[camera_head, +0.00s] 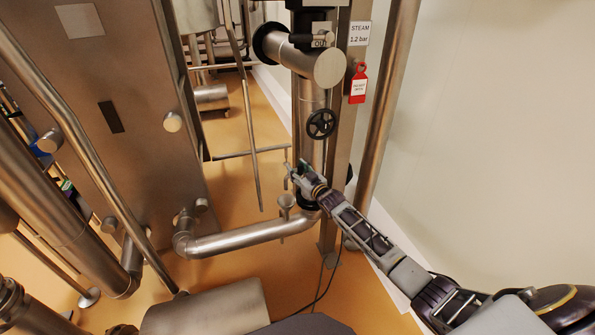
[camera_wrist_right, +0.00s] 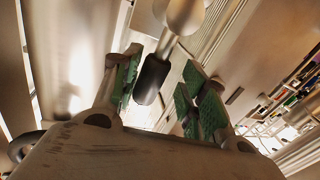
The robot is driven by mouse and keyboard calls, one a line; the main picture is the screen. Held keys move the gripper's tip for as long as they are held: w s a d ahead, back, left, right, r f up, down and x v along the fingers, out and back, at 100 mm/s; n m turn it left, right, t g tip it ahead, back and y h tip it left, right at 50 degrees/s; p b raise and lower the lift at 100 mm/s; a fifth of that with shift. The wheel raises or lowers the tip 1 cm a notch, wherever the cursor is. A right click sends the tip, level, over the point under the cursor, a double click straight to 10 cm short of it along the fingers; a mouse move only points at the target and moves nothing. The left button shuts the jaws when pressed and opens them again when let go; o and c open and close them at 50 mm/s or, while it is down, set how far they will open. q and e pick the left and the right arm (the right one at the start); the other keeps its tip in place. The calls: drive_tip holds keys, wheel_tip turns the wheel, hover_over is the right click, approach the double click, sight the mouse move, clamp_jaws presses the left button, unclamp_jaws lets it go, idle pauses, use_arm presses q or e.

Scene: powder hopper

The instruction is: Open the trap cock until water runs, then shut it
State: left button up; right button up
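My right gripper (camera_head: 297,172) reaches in from the lower right to the lower part of the upright steel pipe (camera_head: 311,98). In the right wrist view, its green-padded fingers (camera_wrist_right: 160,62) stand apart. A black-sleeved lever (camera_wrist_right: 151,80) on a bright metal stem, apparently the trap cock's handle, lies between them. A gap shows on each side of the lever, nearer the left finger. In the head view the gripper hides most of the cock. I see no running water. My left gripper is not in view.
A black handwheel (camera_head: 321,124) is on the upright pipe above my right gripper. A red tag (camera_head: 358,84) hangs under the STEAM 1.2 bar sign (camera_head: 359,34). The bent steel pipe (camera_head: 245,238) runs low to the left. A large steel cabinet (camera_head: 110,95) stands left.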

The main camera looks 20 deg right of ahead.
drive_tip(key=shift+d, duration=0.1)
drive_tip(key=shift+s, duration=0.15)
drive_tip(key=shift+s+d, duration=0.2)
drive_tip(key=shift+s, duration=0.65)
drive_tip(key=s+d, duration=0.1)
drive_tip(key=s, duration=0.9)
drive_tip(key=shift+d, duration=0.25)
idle(0.5)
